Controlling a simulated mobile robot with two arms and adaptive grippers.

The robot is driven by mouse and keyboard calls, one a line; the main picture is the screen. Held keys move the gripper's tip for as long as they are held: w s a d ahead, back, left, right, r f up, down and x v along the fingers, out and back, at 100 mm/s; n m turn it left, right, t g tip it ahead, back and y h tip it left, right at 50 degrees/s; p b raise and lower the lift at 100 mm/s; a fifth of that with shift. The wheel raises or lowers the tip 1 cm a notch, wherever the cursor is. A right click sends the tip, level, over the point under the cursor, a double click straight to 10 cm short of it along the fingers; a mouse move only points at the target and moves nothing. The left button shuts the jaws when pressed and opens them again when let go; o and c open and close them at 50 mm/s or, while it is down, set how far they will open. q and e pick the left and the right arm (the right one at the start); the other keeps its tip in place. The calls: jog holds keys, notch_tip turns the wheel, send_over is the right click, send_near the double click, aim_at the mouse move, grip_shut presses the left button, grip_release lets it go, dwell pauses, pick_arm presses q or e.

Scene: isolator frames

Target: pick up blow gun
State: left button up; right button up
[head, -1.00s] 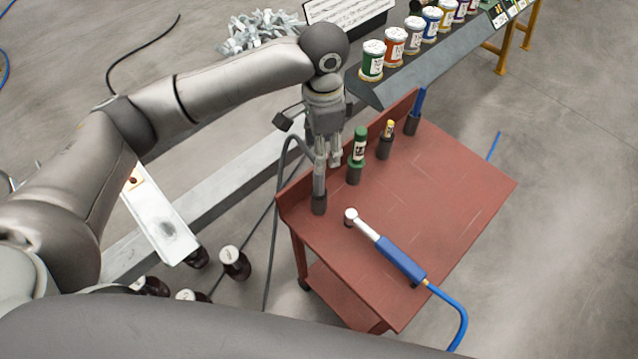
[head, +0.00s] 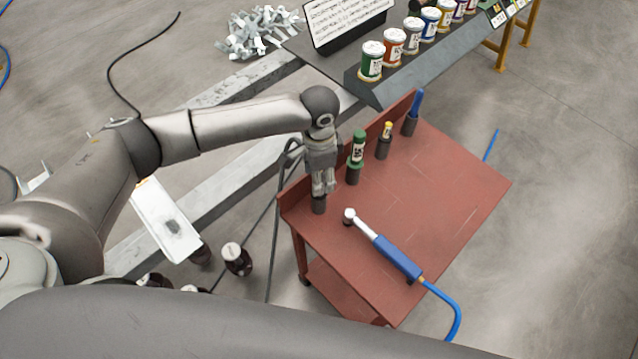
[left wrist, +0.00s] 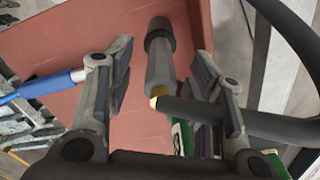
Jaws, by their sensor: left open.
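A slim grey tool (left wrist: 160,70) with a brass fitting and a dark hose stands in a dark cup (left wrist: 160,28) in the left wrist view; I take it as the blow gun. My left gripper (left wrist: 165,62) is open, with a finger on each side of the tool and gaps to it. In the head view the left gripper (head: 322,190) points down over the cup (head: 318,205) at the cart's left corner and hides most of the tool. My right gripper is not in view.
A blue-handled tool (head: 398,258) with a hose lies on the red cart (head: 445,190). Paint cans (head: 372,62) stand behind. The cart's right side is clear.

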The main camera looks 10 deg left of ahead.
pick_arm(q)
grip_shut()
jog(key=shift+r, duration=0.15)
